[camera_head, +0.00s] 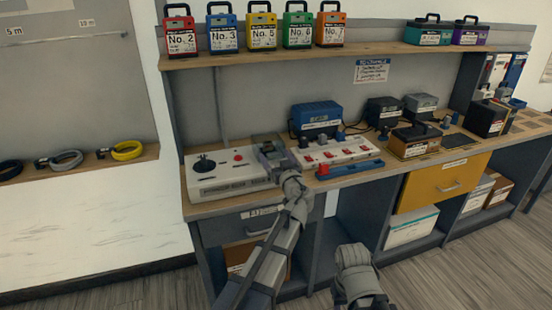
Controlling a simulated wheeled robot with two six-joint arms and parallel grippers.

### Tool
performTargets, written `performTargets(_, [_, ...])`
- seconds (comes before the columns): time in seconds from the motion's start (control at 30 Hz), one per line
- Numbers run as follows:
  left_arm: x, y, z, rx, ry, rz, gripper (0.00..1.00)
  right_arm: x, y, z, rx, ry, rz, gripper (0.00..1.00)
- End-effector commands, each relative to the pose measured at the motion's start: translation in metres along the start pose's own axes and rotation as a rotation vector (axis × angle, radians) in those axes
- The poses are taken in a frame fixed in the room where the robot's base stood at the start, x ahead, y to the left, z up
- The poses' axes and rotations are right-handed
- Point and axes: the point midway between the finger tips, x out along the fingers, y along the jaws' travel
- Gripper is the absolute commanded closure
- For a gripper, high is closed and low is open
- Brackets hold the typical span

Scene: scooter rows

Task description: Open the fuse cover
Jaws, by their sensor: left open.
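A white control box (229,181) with a black knob and a small red button sits on the bench at the left, with printed lettering on its front. My left gripper (268,148) is open over the box's right end. It hides that part of the box. I cannot make out a separate fuse cover; it may be behind the gripper. I cannot tell whether the fingers touch anything.
Right of the gripper are a white panel with red switches (337,152) and a blue tray (350,168). Several dark boxes and a blue box (316,115) stand behind. A shelf (380,50) holds several coloured cases above.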

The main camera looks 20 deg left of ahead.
Motion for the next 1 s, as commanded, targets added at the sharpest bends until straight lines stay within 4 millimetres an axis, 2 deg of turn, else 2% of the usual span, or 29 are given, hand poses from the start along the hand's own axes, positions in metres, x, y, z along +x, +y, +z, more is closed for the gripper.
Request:
performTargets(0.2, [-0.0002,0.0000,0.0000,0.000,0.000,0.000,0.10,0.0000,0.0000,0.0000,0.000,0.000,0.000,0.50])
performTargets(1.0, [-0.0004,0.0001,0.0001,0.000,0.000,0.000,1.00,0.0000,0.0000,0.0000,0.000,0.000,0.000,0.50])
